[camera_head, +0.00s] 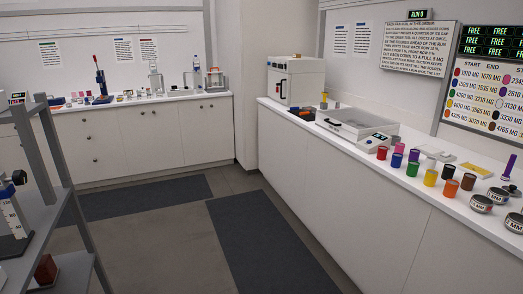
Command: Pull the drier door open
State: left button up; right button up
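The drier appears to be the white box-shaped unit (301,84) at the far end of the right-hand counter. Its front faces left, toward the open floor, and its door (275,84) looks shut. A small dark mark that may be a handle or latch shows on that front, too small to tell. Neither of my grippers is in view, and nothing touches the drier.
The right counter (390,200) holds a white balance-like device (355,122), several coloured jars and round tins. A grey shelf rack (55,150) stands close at the left. Dark mats (270,240) lie on clear floor between the counters.

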aim_at(275, 77)
jog(key=i, duration=2.2)
